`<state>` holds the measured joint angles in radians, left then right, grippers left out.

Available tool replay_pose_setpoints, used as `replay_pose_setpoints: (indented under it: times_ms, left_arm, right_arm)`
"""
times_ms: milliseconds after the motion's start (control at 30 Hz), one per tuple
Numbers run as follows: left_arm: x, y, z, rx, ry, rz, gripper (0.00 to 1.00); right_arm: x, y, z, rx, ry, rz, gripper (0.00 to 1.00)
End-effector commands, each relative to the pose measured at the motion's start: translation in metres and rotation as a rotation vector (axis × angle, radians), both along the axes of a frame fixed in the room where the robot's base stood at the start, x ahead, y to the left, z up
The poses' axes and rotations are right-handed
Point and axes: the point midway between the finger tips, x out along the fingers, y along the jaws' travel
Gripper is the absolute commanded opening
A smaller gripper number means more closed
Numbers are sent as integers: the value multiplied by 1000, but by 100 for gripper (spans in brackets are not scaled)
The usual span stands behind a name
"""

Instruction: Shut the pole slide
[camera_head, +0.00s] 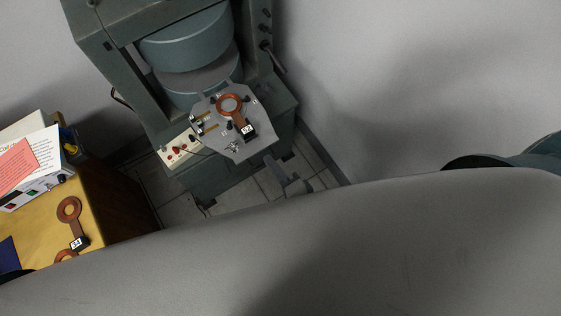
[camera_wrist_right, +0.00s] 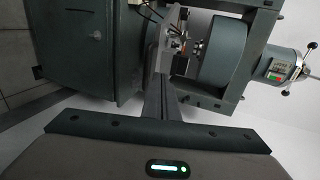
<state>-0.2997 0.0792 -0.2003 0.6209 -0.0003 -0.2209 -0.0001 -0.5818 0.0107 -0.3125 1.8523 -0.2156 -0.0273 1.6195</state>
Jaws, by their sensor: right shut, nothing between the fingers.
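The pole slide is a light grey plate (camera_head: 213,137) carrying a copper coil (camera_head: 229,104) with a black numbered tag. It sticks out in front of the gap between the blue-green round magnet poles (camera_head: 190,45). In the right wrist view the plate (camera_wrist_right: 164,50) is nearly edge-on, with its fittings beside the pole (camera_wrist_right: 207,58). My right gripper (camera_head: 272,161) is shut and empty, its tips close to the plate's front edge. In the right wrist view its fingers (camera_wrist_right: 160,80) point at the plate; I cannot tell whether they touch. My left gripper is not visible.
A white terminal box (camera_head: 178,150) sits left of the slide on the magnet's base. A wooden bench (camera_head: 110,205) at left holds papers, an instrument and another copper coil (camera_head: 69,210). My own large grey arm hides the lower head view. The wall at right is bare.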

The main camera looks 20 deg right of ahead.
Motion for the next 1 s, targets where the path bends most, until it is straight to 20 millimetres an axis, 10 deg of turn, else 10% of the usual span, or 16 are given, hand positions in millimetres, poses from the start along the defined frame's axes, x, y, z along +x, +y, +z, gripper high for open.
replay_pose_setpoints:
  times_ms: [400, 1000]
  left_arm:
    - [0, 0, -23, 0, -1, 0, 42]
    - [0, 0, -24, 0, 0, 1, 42]
  right_arm:
    - [54, 17, -8, 0, -1, 1, 0]
    - [61, 20, -7, 0, 1, 0, 0]
